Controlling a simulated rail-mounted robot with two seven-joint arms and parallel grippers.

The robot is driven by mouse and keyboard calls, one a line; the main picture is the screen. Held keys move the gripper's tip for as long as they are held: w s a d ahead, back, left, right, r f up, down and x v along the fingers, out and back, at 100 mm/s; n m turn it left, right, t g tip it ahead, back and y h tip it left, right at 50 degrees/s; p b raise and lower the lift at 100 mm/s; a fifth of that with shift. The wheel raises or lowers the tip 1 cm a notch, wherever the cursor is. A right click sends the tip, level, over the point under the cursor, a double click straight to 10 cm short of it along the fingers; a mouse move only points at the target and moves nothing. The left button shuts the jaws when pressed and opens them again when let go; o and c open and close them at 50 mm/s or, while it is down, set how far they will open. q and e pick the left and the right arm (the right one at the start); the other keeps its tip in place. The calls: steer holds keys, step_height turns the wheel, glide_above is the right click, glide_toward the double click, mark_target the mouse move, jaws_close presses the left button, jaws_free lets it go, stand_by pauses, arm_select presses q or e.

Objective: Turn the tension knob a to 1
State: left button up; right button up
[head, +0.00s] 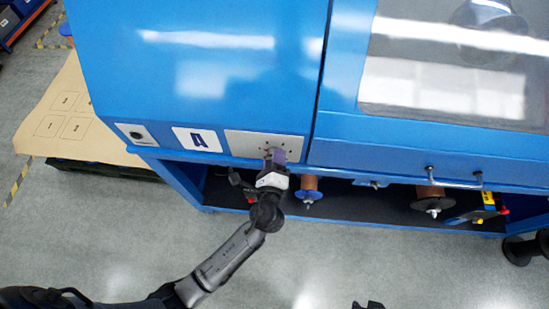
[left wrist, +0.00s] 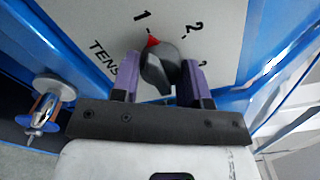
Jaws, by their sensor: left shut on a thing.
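The dark tension knob a (left wrist: 160,70) sits on the grey tension plate (left wrist: 215,25) in the left wrist view. Its red pointer tip faces the printed 1, and the 2 lies to the right of it. My left gripper (left wrist: 157,80) has a purple finger on each side of the knob and is shut on it. In the head view my left gripper (head: 275,157) is at the plate (head: 240,141) on the blue machine front and hides the knob. A small dark part at the bottom edge may be my right gripper (head: 367,304).
Spools (head: 310,190) hang in the recess below. A door handle (head: 453,181) is at the right.

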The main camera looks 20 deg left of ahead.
stand_by(0.4)
arm_select(q)
steer(key=o, duration=0.9)
steer(key=v, duration=1.4)
steer(key=shift+b, duration=0.4)
